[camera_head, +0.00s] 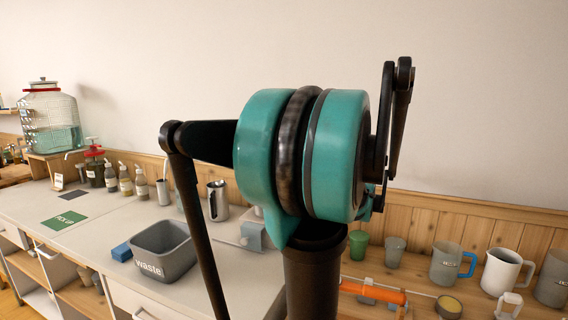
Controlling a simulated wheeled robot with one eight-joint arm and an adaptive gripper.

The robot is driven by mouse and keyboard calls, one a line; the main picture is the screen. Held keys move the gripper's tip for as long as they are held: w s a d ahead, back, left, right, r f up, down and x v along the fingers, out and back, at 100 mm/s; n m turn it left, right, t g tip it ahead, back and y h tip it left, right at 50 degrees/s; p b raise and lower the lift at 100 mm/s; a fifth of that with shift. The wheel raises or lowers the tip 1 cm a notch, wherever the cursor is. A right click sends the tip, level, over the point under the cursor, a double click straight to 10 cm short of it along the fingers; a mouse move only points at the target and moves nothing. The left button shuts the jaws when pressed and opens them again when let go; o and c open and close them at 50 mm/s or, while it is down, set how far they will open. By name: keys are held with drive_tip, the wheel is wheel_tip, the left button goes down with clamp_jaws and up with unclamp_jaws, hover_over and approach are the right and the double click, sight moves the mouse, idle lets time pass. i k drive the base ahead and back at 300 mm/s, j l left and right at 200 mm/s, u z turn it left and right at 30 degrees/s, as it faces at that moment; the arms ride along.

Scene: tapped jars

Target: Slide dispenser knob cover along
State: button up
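A large ribbed glass jar dispenser (50,120) with a metal lid and a red band near its top stands on a wooden stand at the far left. It holds pale greenish liquid. A small tap (72,154) shows low at its right side, but its knob and any cover are too small to make out. My teal and black arm (265,150) fills the middle of the head view, well to the right of the dispenser. My gripper is not in view.
Several pump bottles (126,181) stand right of the dispenser. A green "pick up" mat (64,220) and a grey waste bin (165,252) are on the counter. Cups and mugs (447,263), with an orange tool (373,291), are at the right.

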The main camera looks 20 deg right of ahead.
sight(250, 232)
drive_tip(key=k, duration=1)
